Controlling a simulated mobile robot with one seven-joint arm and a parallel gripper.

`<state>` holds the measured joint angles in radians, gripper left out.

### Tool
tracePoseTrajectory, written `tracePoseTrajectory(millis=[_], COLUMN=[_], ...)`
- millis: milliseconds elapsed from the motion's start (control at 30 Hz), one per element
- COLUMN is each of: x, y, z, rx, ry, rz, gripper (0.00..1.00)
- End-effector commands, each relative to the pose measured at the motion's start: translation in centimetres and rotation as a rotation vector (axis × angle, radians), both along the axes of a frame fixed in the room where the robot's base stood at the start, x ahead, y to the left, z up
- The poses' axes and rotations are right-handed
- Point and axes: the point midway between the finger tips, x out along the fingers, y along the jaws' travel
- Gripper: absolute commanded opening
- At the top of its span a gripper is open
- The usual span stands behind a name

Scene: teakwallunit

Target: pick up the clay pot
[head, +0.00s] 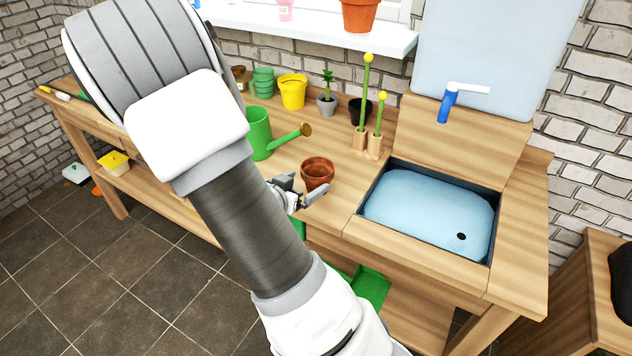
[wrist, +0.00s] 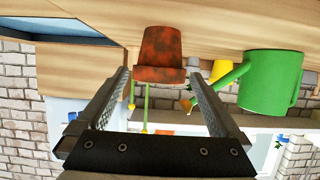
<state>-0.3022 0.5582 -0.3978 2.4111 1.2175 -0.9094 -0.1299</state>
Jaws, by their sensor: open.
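The clay pot (head: 318,172) is a small reddish-brown pot standing upright on the wooden bench, left of the sink. In the wrist view, which is upside down, the clay pot (wrist: 162,52) shows rim down, just beyond the fingertips and between their lines. My gripper (head: 304,190) is at the bench's front edge, close to the near side of the pot. In the wrist view my gripper (wrist: 159,76) is open, with nothing held. The pot's lower near side is partly hidden by a finger in the head view.
A green watering can (head: 258,133) stands left of the pot, its spout reaching toward it. The blue sink (head: 428,208) lies to the right. Yellow-tipped sticks (head: 367,90) stand behind. Another orange pot (head: 360,14) is on the white shelf. A yellow pot (head: 293,92) stands further back.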

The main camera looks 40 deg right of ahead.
Motion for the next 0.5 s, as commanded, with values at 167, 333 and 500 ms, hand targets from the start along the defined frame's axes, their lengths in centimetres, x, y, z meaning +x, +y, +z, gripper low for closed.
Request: tracePoseTrajectory(millis=[167, 333, 500], x=[1.2, 1.7, 2.2], y=[-3.0, -4.1, -5.5], z=[-1.5, -1.9, -2.7], rx=[0.0, 0.001, 0.001], ry=[0.001, 0.0, 0.0], rz=[-0.003, 0.0, -0.002], gripper=[1.0, 1.0, 1.0])
